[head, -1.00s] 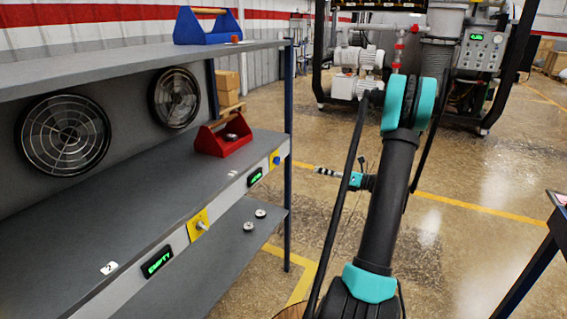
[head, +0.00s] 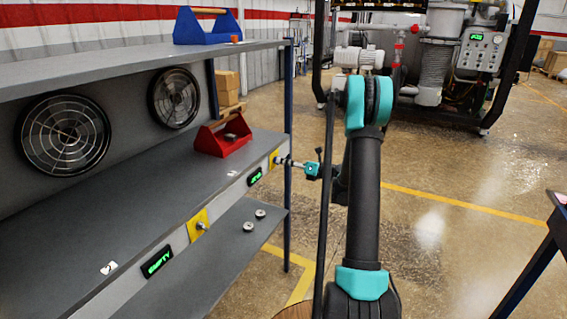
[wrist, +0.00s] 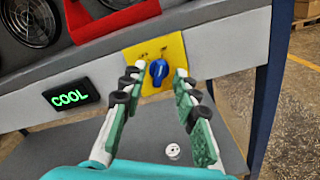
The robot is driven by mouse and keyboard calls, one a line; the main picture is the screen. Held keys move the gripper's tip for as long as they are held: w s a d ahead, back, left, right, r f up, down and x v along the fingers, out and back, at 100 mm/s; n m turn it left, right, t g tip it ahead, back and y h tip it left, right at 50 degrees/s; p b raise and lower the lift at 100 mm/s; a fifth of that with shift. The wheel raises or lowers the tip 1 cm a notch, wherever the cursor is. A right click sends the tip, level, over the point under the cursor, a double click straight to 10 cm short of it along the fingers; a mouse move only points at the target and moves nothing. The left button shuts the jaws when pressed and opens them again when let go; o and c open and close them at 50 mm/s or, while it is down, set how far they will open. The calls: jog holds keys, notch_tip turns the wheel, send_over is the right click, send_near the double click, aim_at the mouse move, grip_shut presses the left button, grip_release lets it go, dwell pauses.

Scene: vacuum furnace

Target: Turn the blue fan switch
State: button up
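The blue fan switch (wrist: 158,70) is a knob on a yellow plate (wrist: 174,50) on the shelf's front edge. In the wrist view it lies just ahead of my gripper (wrist: 157,76), between the lines of the two fingertips. My gripper is open, with a finger on each side of the knob; I cannot tell whether they touch it. In the head view my gripper (head: 287,163) reaches the yellow plate (head: 274,160) from the right and hides the knob. A green display (wrist: 70,96) left of the plate reads COOL.
A red toolbox (head: 222,140) stands on the shelf (head: 140,205) just above the plate. A blue post (head: 288,210) is close on the right. A second yellow plate with a silver knob (head: 201,226) is nearer. Two round fans (head: 63,135) are behind.

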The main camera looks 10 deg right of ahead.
jog(key=shift+w+a, duration=0.25)
jog(key=shift+a, duration=0.1)
grip_shut()
jog(key=shift+n, duration=0.3)
jog(key=n, duration=1.1)
jog(key=shift+s+a, duration=0.1)
jog(key=shift+s, duration=0.05)
jog(key=shift+n, duration=0.3)
dwell(0.5)
